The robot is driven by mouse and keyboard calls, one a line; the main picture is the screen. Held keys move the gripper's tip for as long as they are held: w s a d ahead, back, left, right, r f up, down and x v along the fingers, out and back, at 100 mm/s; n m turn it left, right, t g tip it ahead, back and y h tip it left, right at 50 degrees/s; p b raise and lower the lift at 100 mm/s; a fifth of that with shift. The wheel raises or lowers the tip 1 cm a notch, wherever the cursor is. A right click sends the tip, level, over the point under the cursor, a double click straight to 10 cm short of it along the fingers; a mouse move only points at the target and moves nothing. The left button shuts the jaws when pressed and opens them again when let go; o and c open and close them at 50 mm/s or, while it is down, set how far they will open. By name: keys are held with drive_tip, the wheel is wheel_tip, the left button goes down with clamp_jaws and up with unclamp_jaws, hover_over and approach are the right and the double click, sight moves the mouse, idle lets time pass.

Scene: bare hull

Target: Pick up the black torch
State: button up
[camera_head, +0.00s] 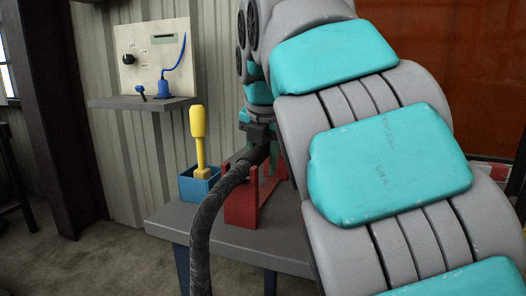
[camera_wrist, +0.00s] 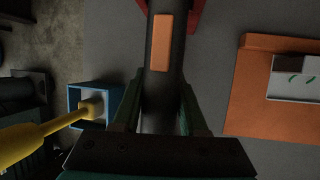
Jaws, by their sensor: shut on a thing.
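The black torch (camera_wrist: 163,75) is a dark cylinder with an orange button patch, running up the wrist view between my fingers. In the head view its dark body (camera_head: 257,155) shows just below my gripper (camera_head: 262,136), with a thick black hose curving down towards the front. My gripper is shut on the torch; its two green-grey fingers (camera_wrist: 160,108) flank the body in the wrist view. The red cradle (camera_head: 240,208) is at the torch, its red sides also at the top of the wrist view (camera_wrist: 197,14). Whether the torch touches the cradle I cannot tell.
A blue box (camera_head: 197,184) holding a yellow-handled tool (camera_head: 198,133) stands left of the cradle on the grey table (camera_head: 185,222). An orange tray-like thing (camera_wrist: 250,105) lies to the right in the wrist view. A control panel (camera_head: 155,58) is above a wall shelf (camera_head: 135,103). My arm hides the right side.

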clamp_jaws()
drive_tip(key=shift+r, duration=0.15)
idle(0.4)
drive_tip(key=shift+r, duration=1.6)
drive_tip(key=s+d+r+b, duration=0.1)
drive_tip(key=s+d+b, duration=0.2)
drive_tip(key=s+d, duration=0.7)
drive_tip(key=shift+s+d+r, duration=0.15)
drive_tip(key=shift+s+r, duration=0.15)
drive_tip(key=shift+s, duration=0.85)
